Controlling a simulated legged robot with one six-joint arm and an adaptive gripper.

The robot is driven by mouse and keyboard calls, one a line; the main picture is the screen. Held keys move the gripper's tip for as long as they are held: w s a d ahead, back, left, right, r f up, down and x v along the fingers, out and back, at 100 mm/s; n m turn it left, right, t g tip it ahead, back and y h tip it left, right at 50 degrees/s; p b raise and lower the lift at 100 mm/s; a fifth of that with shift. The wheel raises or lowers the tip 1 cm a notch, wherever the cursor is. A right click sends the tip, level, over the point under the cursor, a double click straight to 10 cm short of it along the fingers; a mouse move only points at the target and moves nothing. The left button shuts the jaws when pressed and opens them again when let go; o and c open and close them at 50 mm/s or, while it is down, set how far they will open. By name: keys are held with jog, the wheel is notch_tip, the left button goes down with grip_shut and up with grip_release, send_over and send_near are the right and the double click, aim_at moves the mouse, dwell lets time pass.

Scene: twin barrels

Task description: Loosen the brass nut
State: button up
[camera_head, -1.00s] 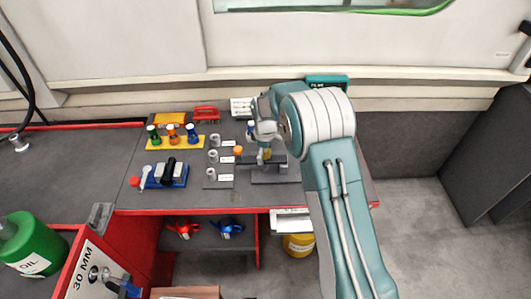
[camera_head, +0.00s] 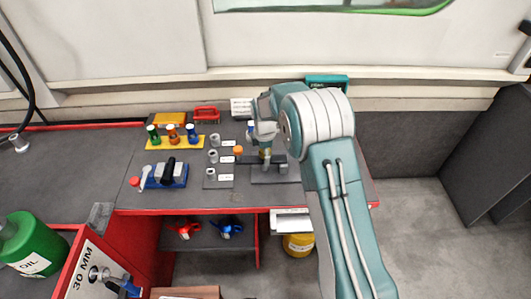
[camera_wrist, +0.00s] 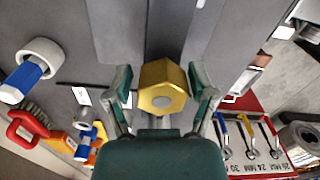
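The brass nut (camera_wrist: 163,86) is a gold hexagon in the centre of the wrist view. My gripper (camera_wrist: 164,79) has one finger on each side of it, spread apart, with narrow gaps seeming to show between fingers and nut. Whether either finger touches the nut is unclear. In the head view my gripper (camera_head: 264,141) is over the dark grey fixture (camera_head: 272,174) on the workbench. There the nut is mostly hidden by my gripper.
A red handle (camera_head: 206,113) lies behind. The wrist view shows labelled wrenches (camera_wrist: 247,135) at right.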

jog(key=shift+r, duration=0.1)
jog(key=shift+r, duration=3.5)
jog(key=shift+r, duration=0.1)
jog(key=s+d+r+m+t, duration=0.1)
jog(key=s+d+r+m, duration=0.35)
jog(key=s+r, duration=0.35)
jog(key=s+d+r+m+t, duration=0.25)
jog(key=s+r+m, duration=0.35)
jog(key=r, duration=0.5)
jog(key=s+d+m+t, duration=0.1)
jog(key=s+d+m, duration=0.2)
jog(key=s, duration=0.7)
jog(key=s+d+r+m+t, duration=0.1)
jog(key=s+d+m, duration=0.2)
jog(key=s+m, duration=0.3)
jog(key=s, duration=0.5)
jog(key=shift+r+m, duration=0.2)
jog(key=shift+m, duration=0.15)
jog(key=shift+c, duration=0.3)
